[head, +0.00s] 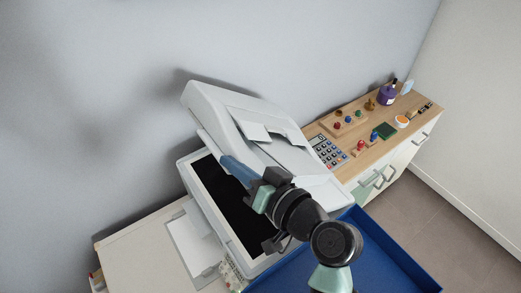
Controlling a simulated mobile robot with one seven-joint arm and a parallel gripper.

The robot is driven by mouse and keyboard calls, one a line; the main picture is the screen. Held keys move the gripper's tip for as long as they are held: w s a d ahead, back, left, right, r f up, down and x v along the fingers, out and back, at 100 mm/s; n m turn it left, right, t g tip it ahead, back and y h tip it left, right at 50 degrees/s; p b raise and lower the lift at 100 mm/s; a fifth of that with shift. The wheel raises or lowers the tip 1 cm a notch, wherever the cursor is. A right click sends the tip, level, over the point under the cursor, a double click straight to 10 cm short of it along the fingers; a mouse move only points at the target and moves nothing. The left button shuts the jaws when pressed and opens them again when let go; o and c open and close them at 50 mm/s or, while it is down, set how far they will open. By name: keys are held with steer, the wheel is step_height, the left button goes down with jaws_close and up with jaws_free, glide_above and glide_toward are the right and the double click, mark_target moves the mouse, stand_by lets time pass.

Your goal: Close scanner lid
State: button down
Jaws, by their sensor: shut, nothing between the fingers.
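The white scanner (183,168) stands on the cabinet against the wall, with its dark glass (218,196) showing. Its white lid (213,108) is raised and tilted, with its free edge above the glass. My gripper (232,166) is at the gap between the lid and the glass, near the lid's lower left edge. It is shut and holds nothing. I cannot tell whether it touches the lid. My arm hides part of the glass and the scanner's front.
A blue tray (393,245) lies in front of the scanner, below my arm. A calculator (327,152), stamps and a purple bottle (387,95) sit on the wooden top at the right. A white paper tray (190,247) is at the lower left.

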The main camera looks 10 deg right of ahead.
steer(key=s+a+f+n+h+b, duration=0.1)
steer(key=s+a+f+n+b, duration=0.1)
steer(key=a+f+b, duration=0.4)
steer(key=shift+s+f+n+h+b, duration=0.25)
steer(key=shift+f+n+b, duration=0.55)
steer(key=shift+f+b, duration=1.75)
steer(key=shift+f+p, duration=0.35)
steer(key=shift+p, duration=0.2)
